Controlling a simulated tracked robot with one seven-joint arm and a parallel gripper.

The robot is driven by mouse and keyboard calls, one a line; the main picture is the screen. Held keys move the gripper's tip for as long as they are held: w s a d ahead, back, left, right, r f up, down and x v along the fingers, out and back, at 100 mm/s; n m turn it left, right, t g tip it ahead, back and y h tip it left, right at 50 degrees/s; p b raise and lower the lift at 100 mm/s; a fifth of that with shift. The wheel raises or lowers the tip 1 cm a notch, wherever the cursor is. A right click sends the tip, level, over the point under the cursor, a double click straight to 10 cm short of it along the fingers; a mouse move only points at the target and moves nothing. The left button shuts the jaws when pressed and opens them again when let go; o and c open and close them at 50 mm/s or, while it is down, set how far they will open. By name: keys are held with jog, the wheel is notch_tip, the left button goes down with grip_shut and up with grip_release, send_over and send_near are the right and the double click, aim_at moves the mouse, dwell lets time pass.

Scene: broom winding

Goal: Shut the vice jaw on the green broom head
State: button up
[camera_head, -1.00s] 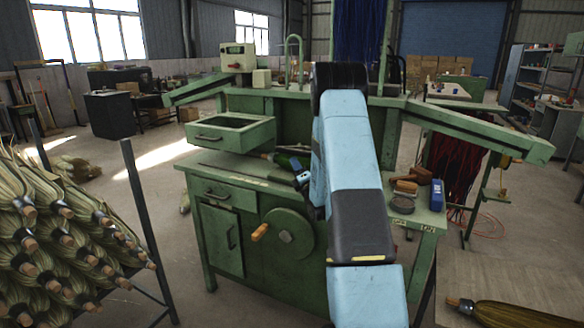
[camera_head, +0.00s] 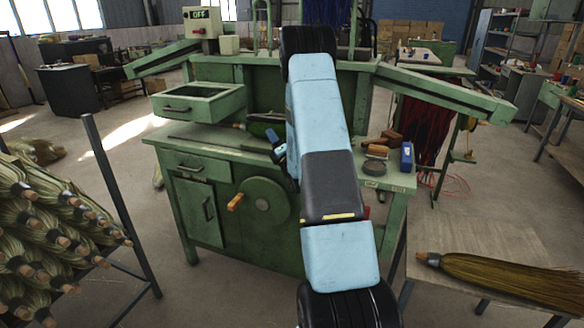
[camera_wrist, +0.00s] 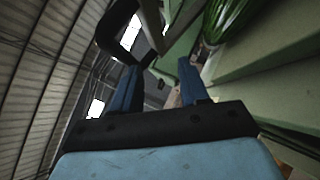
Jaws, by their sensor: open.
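The green broom head (camera_wrist: 228,18) shows at the top of the wrist view, bright green bristles just beyond and right of my gripper. In the head view, a dark green bundle (camera_head: 262,130) with a pale wooden tip lies on the green bench, partly hidden by my arm. My gripper (camera_wrist: 158,80) is open, its two blue fingers apart; in the head view only a bit of blue (camera_head: 279,150) shows beside my arm. A grey bar (camera_wrist: 151,22) and a dark curved part (camera_wrist: 118,30) stand close beyond the fingers. I cannot clearly make out the vice jaw.
The green bench (camera_head: 180,138) carries an open drawer tray (camera_head: 198,103) at left and a blue box (camera_head: 406,157) with wooden blocks at right. A crank wheel (camera_head: 263,203) is on its front. A broom (camera_head: 500,277) lies on a table at right; a broom-head rack stands left.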

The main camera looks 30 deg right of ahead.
jog(key=s+d+f, duration=0.2)
jog(key=s+f, duration=0.6)
jog(key=s, duration=0.2)
jog(key=shift+s, duration=0.15)
dwell(1.4)
jog(key=shift+d, duration=0.15)
jog(key=v, duration=1.3)
jog(key=shift+s+f, duration=0.2)
jog(key=shift+s, duration=0.15)
dwell(0.3)
